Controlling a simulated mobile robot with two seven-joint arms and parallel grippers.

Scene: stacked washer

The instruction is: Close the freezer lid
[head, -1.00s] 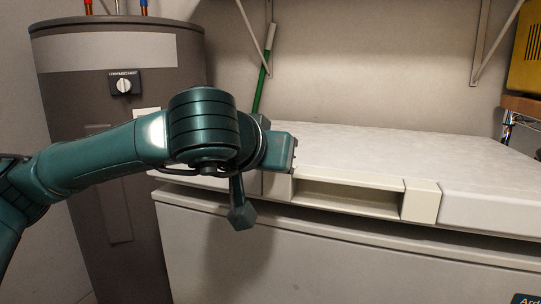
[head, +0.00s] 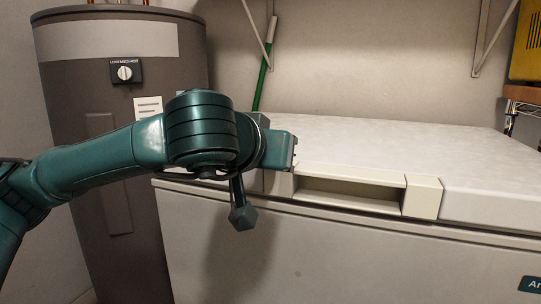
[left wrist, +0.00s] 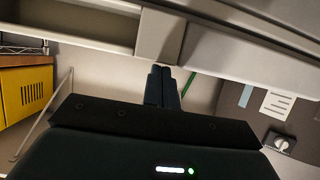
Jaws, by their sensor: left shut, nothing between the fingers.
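The chest freezer's white lid (head: 385,140) lies almost level over the freezer body (head: 350,262), with a thin dark line between them along the front. The cream recessed handle (head: 425,196) is on the lid's front edge. My left gripper (head: 281,150) is at the lid's front edge, just left of the handle recess; its fingertips are hard to make out there. In the left wrist view its two fingers (left wrist: 162,72) are together and empty, close to the lid's handle (left wrist: 160,35). Whether they touch the lid I cannot tell. My right gripper is not in view.
A grey water heater (head: 75,100) with a dial stands left of the freezer, behind my left arm. A green-handled stick (head: 262,85) leans on the back wall. A yellow box (head: 526,50) sits on a shelf at the right. The lid's top is clear.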

